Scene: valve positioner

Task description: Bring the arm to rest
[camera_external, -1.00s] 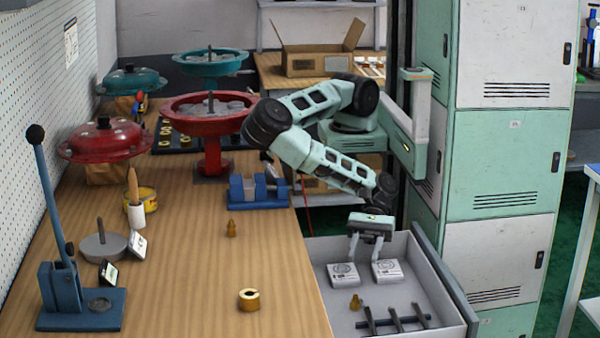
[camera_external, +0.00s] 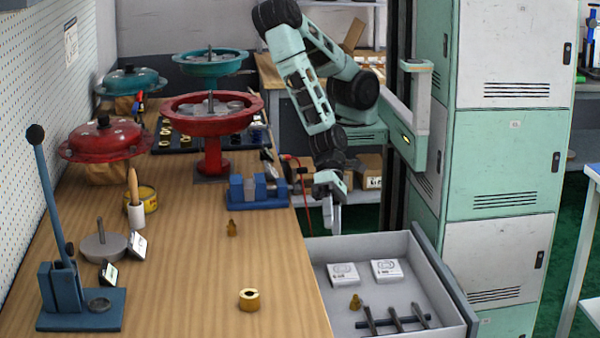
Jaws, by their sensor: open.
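My gripper (camera_external: 335,213) hangs pointing down at the back left corner of the open drawer, above and behind its rim. Its fingers are seen nearly edge-on, and nothing shows between them. My arm (camera_external: 310,90) is folded, with its elbow raised high at the top of the view. The drawer (camera_external: 425,250) stands open to the right of the bench. It holds two white boxes (camera_external: 343,273) (camera_external: 386,270), a small brass fitting (camera_external: 355,301) and several dark bars (camera_external: 394,318).
On the wooden bench (camera_external: 190,280) stand a blue vise (camera_external: 258,190), a red actuator housing (camera_external: 211,115), a brass ring (camera_external: 249,299), a brass fitting (camera_external: 232,228) and a blue lever press (camera_external: 65,285). Tall lockers (camera_external: 500,170) stand on the right.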

